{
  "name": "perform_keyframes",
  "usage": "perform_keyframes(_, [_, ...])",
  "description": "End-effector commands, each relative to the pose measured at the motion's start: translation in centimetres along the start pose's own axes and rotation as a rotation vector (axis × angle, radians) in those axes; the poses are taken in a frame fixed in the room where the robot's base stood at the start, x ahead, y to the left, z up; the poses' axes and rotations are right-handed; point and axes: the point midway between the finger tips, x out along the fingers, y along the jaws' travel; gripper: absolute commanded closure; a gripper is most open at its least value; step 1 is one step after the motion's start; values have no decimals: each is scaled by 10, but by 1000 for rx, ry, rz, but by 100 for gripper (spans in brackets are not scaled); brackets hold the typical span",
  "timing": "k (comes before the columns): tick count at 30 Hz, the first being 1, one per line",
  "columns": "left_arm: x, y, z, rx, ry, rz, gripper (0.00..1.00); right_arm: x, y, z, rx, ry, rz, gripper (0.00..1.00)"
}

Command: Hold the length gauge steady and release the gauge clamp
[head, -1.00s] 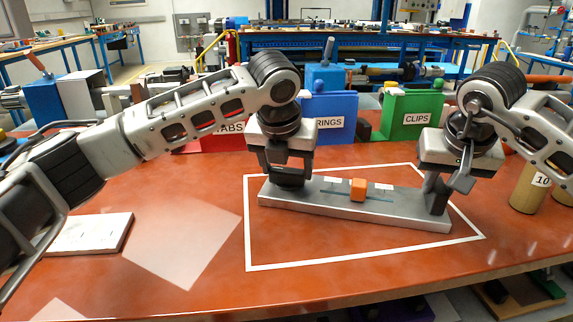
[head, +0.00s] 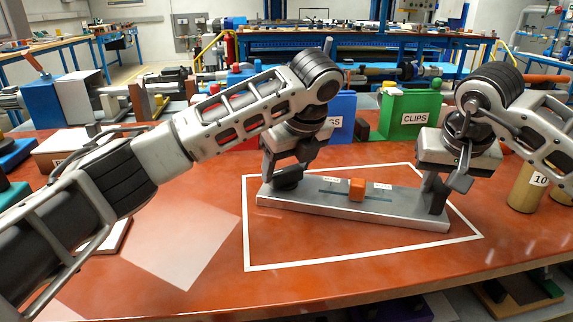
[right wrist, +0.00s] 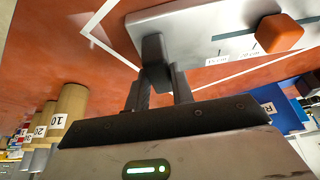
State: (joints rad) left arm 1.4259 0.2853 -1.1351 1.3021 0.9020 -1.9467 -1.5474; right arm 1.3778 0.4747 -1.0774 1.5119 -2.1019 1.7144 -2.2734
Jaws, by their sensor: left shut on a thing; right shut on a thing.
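The length gauge is a long grey bar (head: 400,213) on the red table, inside a white outline; it also shows in the right wrist view (right wrist: 190,22). An orange block (head: 357,189) sits midway along its slot, near small white labels. My left gripper (head: 288,172) is tilted and shut on a dark part at the gauge's left end, likely the clamp (head: 286,181); the fingers hide much of it. My right gripper (head: 437,188) is shut on the dark upright post (right wrist: 154,58) at the gauge's right end.
Behind the gauge stand a blue bin (head: 343,112) and a green CLIPS bin (head: 408,115). Tan cylinders stand at the right, one marked 10 (head: 525,190). A pale square (head: 180,240) lies flat at the left. The table front is clear.

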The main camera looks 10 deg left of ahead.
Motion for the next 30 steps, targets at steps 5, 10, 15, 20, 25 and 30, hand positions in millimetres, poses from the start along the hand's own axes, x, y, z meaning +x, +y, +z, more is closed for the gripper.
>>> perform_keyframes(5, [-1,-2,-1,-154,2,62,59,0,-1,0,-1,0,-1,100])
perform_keyframes(10, [-2,-3,0,-301,-1,124,59,0,-1,0,-2,0,-2,100])
perform_keyframes(15, [-1,-4,0,-439,-1,182,59,0,-1,0,-2,0,-2,100])
perform_keyframes(20, [-1,-4,0,-550,1,228,59,0,-1,0,-2,0,-2,100])
perform_keyframes(25, [0,-5,1,-638,1,264,59,0,-1,0,-3,0,-3,100])
perform_keyframes(30, [0,-5,0,-692,2,286,59,0,-2,0,-3,0,-3,100])
